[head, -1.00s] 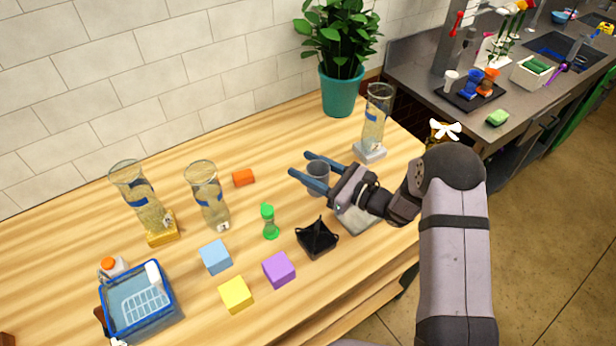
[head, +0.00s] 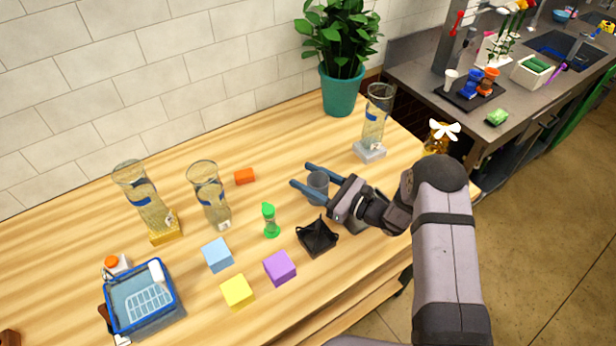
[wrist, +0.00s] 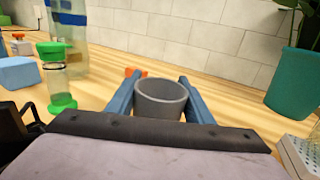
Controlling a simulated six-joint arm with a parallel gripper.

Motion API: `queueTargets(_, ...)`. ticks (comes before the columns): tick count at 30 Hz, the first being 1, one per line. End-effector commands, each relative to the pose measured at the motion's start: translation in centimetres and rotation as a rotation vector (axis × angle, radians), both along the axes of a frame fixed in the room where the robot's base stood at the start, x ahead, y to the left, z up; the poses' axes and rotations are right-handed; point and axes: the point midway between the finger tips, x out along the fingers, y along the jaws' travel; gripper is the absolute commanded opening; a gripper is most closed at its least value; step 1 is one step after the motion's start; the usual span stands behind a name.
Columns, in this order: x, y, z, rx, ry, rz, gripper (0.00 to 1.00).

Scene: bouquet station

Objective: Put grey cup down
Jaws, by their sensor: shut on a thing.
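The grey cup (head: 317,185) is upright between the two blue fingers of my gripper (head: 308,178). In the wrist view the grey cup (wrist: 161,98) shows its open rim, and my gripper's fingers (wrist: 160,92) press on its left and right sides. In the head view the cup is low over the wooden table (head: 265,290), right of the green-capped bottle. I cannot tell whether its base touches the wood, as my gripper's body hides the base in the wrist view.
A green-capped bottle (head: 270,220) and a black tray (head: 317,236) stand close to the cup. An orange block (head: 244,176) lies behind left. A tall vase (head: 376,115) on a grey base stands behind right.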

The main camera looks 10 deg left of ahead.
Motion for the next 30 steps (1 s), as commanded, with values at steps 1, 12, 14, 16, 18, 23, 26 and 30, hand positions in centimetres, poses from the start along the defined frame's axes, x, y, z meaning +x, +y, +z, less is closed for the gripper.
queueTargets(1,0.0,0.0,0.0,0.001,0.0,0.0,0.21)
queueTargets(12,0.0,0.0,-0.2,-0.001,0.0,0.0,0.65)
queueTargets(14,0.0,0.0,-0.2,-0.001,0.0,0.0,0.65)
queueTargets(16,0.0,0.0,-0.2,-0.001,0.0,0.0,0.65)
queueTargets(18,0.0,0.0,-0.1,-0.001,0.0,0.0,0.65)
queueTargets(23,-0.2,-0.9,-0.2,0.0,0.001,-0.003,0.65)
queueTargets(26,-0.7,-2.1,-0.2,-0.002,0.001,-0.004,0.65)
queueTargets(30,-1.6,-4.4,-0.3,-0.001,0.0,-0.005,0.65)
